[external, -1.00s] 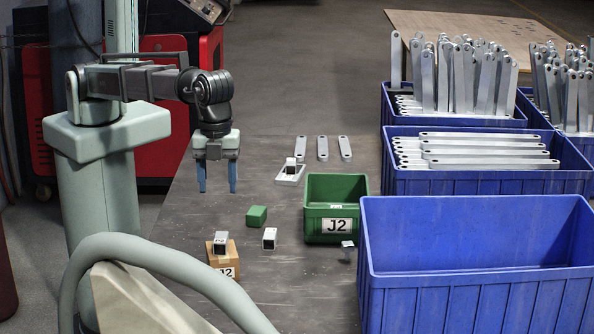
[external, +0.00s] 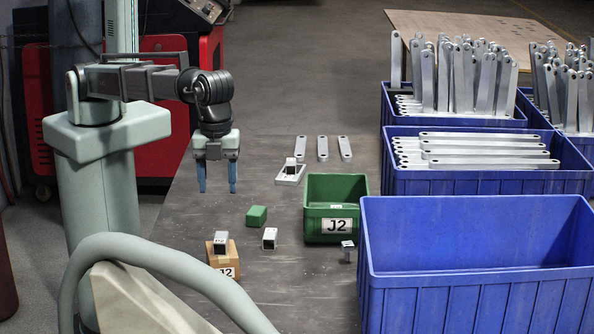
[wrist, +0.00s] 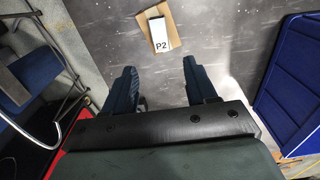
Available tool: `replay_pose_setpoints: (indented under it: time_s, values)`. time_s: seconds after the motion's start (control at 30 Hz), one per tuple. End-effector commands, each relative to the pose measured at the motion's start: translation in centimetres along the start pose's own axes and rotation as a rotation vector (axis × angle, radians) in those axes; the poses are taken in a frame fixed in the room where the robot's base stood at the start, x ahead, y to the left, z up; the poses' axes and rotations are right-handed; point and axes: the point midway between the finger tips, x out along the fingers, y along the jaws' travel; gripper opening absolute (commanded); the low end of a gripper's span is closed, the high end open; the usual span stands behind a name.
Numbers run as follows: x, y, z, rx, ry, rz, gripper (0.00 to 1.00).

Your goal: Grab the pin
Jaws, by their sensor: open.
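A small pin-like piece (external: 348,246), with a pale square head on a thin dark stem, stands upright on the table between the green bin and the front blue crate. It looks like the pin, but it is small here and I cannot be sure. I do not see it in the wrist view. My gripper (external: 217,190) hangs open and empty above the table, well to the left of this piece and behind it. In the wrist view its fingers (wrist: 159,68) are spread apart with nothing between them.
A silver block (external: 221,242), marked P2 in the wrist view (wrist: 159,31), lies on a cardboard box (external: 228,262). Another silver block (external: 270,238), a green block (external: 257,216) and a green J2 bin (external: 336,237) are nearby. Blue crates (external: 474,307) line the right.

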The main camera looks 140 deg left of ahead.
Motion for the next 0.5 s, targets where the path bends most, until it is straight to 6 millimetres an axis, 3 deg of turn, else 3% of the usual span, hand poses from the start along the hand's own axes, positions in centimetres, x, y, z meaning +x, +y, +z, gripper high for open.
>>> replay_pose_setpoints:
  time_s: [0.37,0.5]
  values:
    - [0.01,0.0,0.0,0.0,0.0,0.0,0.57]
    - [0.88,-0.72,0.22,0.021,-0.016,-0.033,0.57]
